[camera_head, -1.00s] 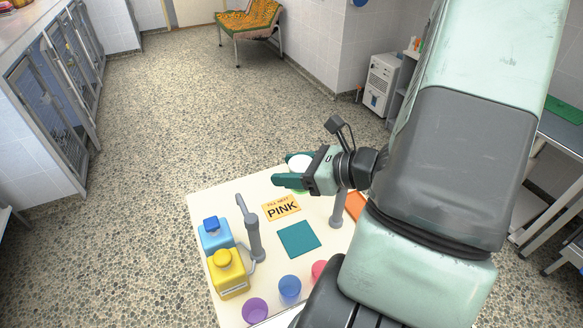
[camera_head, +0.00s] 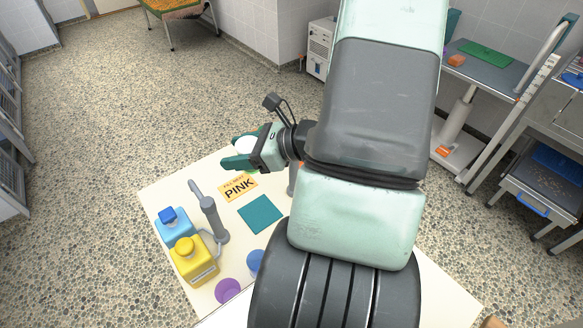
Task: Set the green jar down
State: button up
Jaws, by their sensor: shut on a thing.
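My gripper (camera_head: 240,153), with dark green fingers, is shut on the green jar (camera_head: 246,145). Only the jar's white top shows between the fingers; its body is hidden. Gripper and jar are over the far part of the cream table (camera_head: 160,192), beyond the orange sign reading PINK (camera_head: 238,187). A teal square mat (camera_head: 260,214) lies bare on the table, nearer than the sign. I cannot tell how high the jar is above the table.
A grey post (camera_head: 211,216) stands left of the mat. A purple cup (camera_head: 228,291) and a partly hidden blue cup (camera_head: 255,261) are nearer. My arm hides the table's right side.

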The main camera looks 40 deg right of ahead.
jog(key=w+a+r+m+t+h, duration=0.1)
jog(key=w+a+r+m+h, duration=0.1)
jog(key=w+r, duration=0.7)
jog(key=w+a+r+m+t+h, duration=0.15)
jog(key=w+r, duration=0.35)
jog(key=r, duration=0.7)
jog(key=s+d+f, duration=0.4)
jog(key=d+f, duration=1)
jog(key=d, duration=0.3)
jog(key=shift+m+h, duration=0.55)
jog(key=s+d+f, duration=0.2)
jog(key=s+f, duration=0.2)
jog(key=f, duration=0.3)
jog(key=s+d+f, duration=0.2)
jog(key=s+f, duration=0.3)
jog(key=f, duration=0.1)
jog(key=s+d+f, duration=0.3)
jog(key=s+f, duration=0.2)
jog(key=f, duration=0.2)
jog(key=shift+s+f, duration=0.25)
jog(key=shift+f, duration=2.4)
